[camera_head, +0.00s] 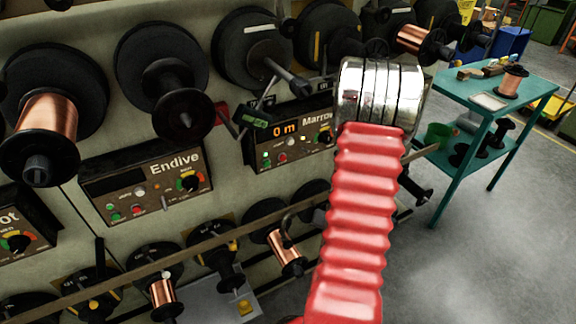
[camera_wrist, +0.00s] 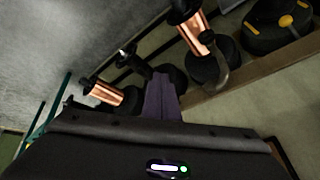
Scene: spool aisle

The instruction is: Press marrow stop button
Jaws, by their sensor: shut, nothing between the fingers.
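The Marrow panel (camera_head: 292,137) is a brown box on the machine wall, left of my arm in the head view. It shows a lit "0 m" display, and the end of its name is hidden by my arm. A small red button (camera_head: 283,157), which looks like the stop button, sits low on it, right of a green one (camera_head: 266,162). My gripper (camera_wrist: 160,78) shows as purple fingers, shut and empty, in the wrist view. It points toward the lower spools there, and the panel is not in that view. In the head view my arm hides the gripper.
The Endive panel (camera_head: 147,184) is left of Marrow. Black spool flanges (camera_head: 160,70) stick out above the panels. A rail (camera_head: 190,247) and lower spools with copper (camera_head: 284,253) lie below. A teal table (camera_head: 540,88) stands at right, with open floor (camera_head: 470,255) in front.

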